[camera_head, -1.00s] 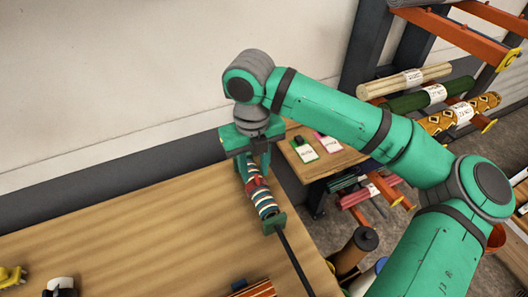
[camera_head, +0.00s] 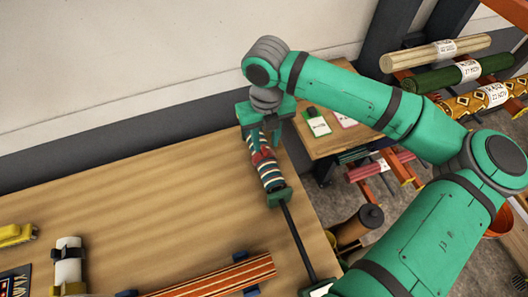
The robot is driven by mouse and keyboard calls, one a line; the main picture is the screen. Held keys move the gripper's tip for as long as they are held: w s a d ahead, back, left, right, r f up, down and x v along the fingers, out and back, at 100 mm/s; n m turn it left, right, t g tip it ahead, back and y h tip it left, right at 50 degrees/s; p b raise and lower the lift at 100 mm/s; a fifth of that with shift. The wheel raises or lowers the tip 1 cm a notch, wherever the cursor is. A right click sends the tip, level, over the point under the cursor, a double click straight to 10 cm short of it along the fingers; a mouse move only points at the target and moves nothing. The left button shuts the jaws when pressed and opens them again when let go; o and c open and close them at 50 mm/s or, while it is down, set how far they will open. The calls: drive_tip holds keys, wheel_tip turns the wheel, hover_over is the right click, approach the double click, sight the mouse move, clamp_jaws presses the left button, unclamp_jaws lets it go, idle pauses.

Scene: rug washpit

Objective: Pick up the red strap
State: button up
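The red strap (camera_head: 262,157) is a small red band around a rolled rug (camera_head: 271,175) with dark, cream and red stripes. The roll lies near the right edge of the wooden table, its near end at a green bracket on a dark rod. My gripper (camera_head: 263,144) points down at the far end of the roll, just beyond the strap in the picture. Its two green fingers show apart, one on each side of the roll's far end. I cannot tell whether they touch the roll or the strap, because the contact is small and partly hidden.
The wooden table (camera_head: 150,200) is largely clear left of the roll. An orange striped piece (camera_head: 215,278), a white roll (camera_head: 68,262) and a yellow object (camera_head: 16,234) lie along its near side. A smaller table (camera_head: 330,139) with tags and a rack of rolls (camera_head: 470,70) stand right.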

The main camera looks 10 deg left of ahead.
sight(265, 148)
drive_tip(key=shift+a+f, duration=0.15)
drive_tip(key=shift+f, duration=1.55)
clamp_jaws()
drive_tip(key=shift+r, duration=0.15)
drive_tip(key=shift+r, duration=0.55)
drive_tip(key=s+a+r, duration=0.2)
drive_tip(key=s+r, duration=0.9)
drive_tip(key=s, duration=0.3)
drive_tip(key=shift+a+r, duration=0.25)
drive_tip(key=shift+r, duration=0.1)
drive_tip(key=shift+w, duration=0.1)
